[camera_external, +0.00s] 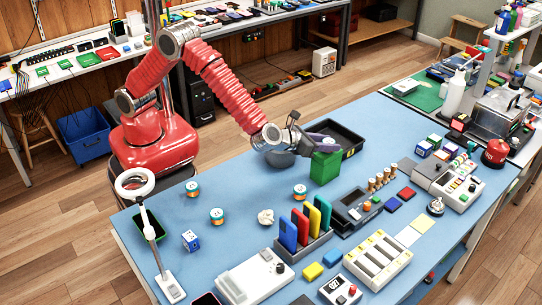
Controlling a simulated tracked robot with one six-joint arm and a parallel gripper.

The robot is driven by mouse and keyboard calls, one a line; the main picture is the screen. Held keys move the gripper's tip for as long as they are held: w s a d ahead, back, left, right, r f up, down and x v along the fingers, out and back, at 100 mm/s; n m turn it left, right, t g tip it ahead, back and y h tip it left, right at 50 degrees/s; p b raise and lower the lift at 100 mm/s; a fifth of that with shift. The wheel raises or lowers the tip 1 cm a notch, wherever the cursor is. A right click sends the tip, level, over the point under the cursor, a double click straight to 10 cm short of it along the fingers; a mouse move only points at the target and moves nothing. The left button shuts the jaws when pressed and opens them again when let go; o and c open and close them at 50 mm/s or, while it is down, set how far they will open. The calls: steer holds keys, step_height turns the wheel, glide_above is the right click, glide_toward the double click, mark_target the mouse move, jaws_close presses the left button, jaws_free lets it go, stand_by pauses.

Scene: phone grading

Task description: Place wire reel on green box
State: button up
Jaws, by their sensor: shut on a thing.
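The green box (323,169) stands on the blue table, right of the middle. My gripper (316,145) reaches over from the left and is just above the box's top. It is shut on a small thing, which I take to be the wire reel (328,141). Only a small pale and orange part of it shows at the jaws. Whether it touches the box I cannot tell. Similar small round reels stand on the table at the left (192,188), nearer the front (217,215) and in front of the box (300,190).
A black tray (347,133) lies behind the box. Coloured upright phones in a rack (305,240) stand in front, and a black-and-grey device (355,212) is to the right front. A ring lamp (148,225) stands at the left edge. The table left of the box is fairly clear.

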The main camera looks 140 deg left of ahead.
steer(key=o, duration=1)
steer(key=shift+f, duration=0.1)
steer(key=shift+d+r, duration=0.25)
steer(key=v, duration=1.1)
steer(key=shift+s+d, duration=0.1)
steer(key=shift+d, duration=0.05)
